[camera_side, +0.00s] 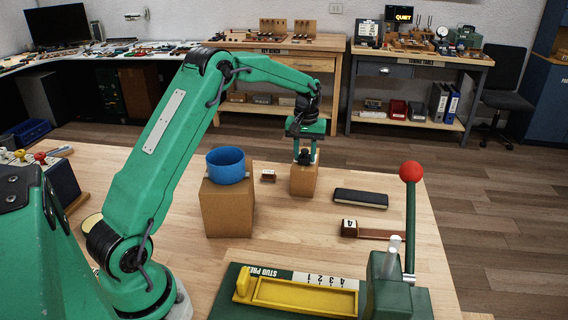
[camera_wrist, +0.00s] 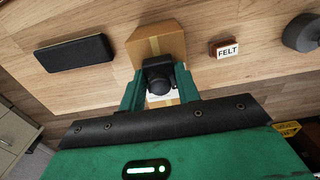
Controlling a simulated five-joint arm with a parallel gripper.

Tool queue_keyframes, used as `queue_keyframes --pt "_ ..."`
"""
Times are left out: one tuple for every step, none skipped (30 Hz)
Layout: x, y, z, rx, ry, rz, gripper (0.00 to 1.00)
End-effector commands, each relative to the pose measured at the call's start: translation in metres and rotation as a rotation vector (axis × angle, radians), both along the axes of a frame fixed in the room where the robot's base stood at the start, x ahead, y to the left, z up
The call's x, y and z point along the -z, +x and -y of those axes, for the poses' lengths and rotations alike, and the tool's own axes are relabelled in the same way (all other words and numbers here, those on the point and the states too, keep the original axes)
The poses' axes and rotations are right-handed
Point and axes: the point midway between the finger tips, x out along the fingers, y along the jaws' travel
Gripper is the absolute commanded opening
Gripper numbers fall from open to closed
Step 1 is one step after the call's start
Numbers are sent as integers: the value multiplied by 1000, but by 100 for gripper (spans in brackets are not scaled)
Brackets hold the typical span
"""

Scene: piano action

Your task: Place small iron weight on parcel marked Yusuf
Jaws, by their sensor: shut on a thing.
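My gripper (camera_side: 304,153) is shut on a small black weight with a rounded knob, the small iron weight (camera_wrist: 160,76). The fingers grip it from two sides. It is directly over the top of a small brown cardboard parcel (camera_side: 304,182), which also shows in the wrist view (camera_wrist: 150,37) with a tape strip. I cannot tell whether the weight touches the parcel. Part of a white label shows below the weight in the wrist view; no name is readable. Another cardboard box (camera_side: 227,212) stands to the left, with a blue bowl (camera_side: 226,167) on top.
A small FELT block (camera_wrist: 227,48) lies near the parcel. A dark grey round object (camera_wrist: 303,32) lies beyond it. A black flat case (camera_side: 360,198) lies right of the parcel. A green press with a red-knobbed lever (camera_side: 410,172) and yellow tray (camera_side: 300,294) stands in front.

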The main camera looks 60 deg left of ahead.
Motion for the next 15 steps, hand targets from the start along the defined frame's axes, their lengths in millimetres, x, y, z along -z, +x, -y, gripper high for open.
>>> queue_keyframes --pt "1 0 0 0 0 0 2" --pt "2 0 0 0 0 0 2" --pt "2 0 0 0 0 0 2" --pt "3 0 0 0 -1 -1 38" --pt "3 0 0 0 -1 -1 44" --pt "3 0 0 0 -1 -1 52" --pt "3 0 0 0 -1 -1 54" --pt "3 0 0 0 -1 -1 54" --pt "3 0 0 0 -1 -1 54" --pt "3 0 0 0 -1 -1 54" --pt "3 0 0 0 -1 -1 54" --pt "3 0 0 0 -1 -1 54" --pt "2 0 0 0 -1 -1 54" --pt "2 0 0 0 -1 -1 54" --pt "2 0 0 0 -1 -1 54"
